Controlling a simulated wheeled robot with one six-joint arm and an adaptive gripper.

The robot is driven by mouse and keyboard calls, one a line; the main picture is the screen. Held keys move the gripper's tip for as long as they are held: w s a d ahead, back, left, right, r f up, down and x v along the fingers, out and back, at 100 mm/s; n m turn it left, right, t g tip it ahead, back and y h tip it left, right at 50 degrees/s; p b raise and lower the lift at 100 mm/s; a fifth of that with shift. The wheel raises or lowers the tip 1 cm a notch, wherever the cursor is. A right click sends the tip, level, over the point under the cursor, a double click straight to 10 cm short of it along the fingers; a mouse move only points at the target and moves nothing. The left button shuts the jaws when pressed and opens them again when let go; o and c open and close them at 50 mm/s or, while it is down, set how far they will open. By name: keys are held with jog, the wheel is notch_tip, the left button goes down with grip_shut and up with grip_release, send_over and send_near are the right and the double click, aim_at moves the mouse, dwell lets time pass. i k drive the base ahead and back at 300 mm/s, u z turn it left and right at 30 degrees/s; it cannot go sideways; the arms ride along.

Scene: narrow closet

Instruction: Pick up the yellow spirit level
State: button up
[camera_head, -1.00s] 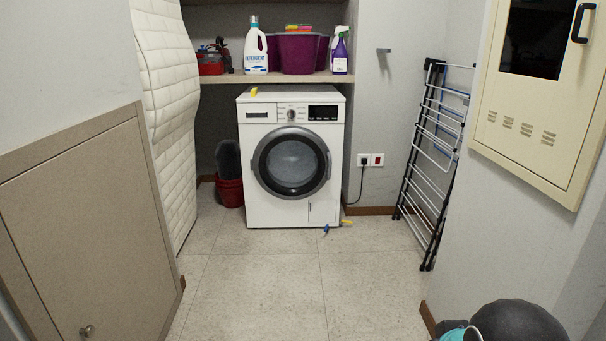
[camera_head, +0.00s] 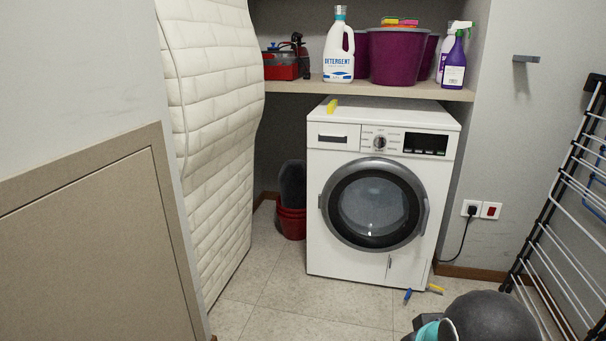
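Two small yellow things show in the head camera view, and they are too small to tell surely which is the spirit level. Another yellow piece (camera_head: 435,288) lies on the floor by the machine's front right corner, beside a small blue item (camera_head: 407,296). My gripper's fingers are not in view. A dark rounded part and a teal part at the bottom right look like my own arm. Nothing visible touches either yellow piece.
A shelf (camera_head: 300,87) above the machine holds a detergent bottle (camera_head: 339,50), purple tub (camera_head: 396,58), spray bottle (camera_head: 454,62) and red toolbox (camera_head: 280,66). A mattress (camera_head: 215,130) stands left, a drying rack (camera_head: 560,200) right. Floor (camera_head: 300,305) before the machine is clear.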

aim_at(332, 105)
jog(key=z, duration=0.9)
jog(key=i, duration=2.05)
jog(key=u, duration=2.7)
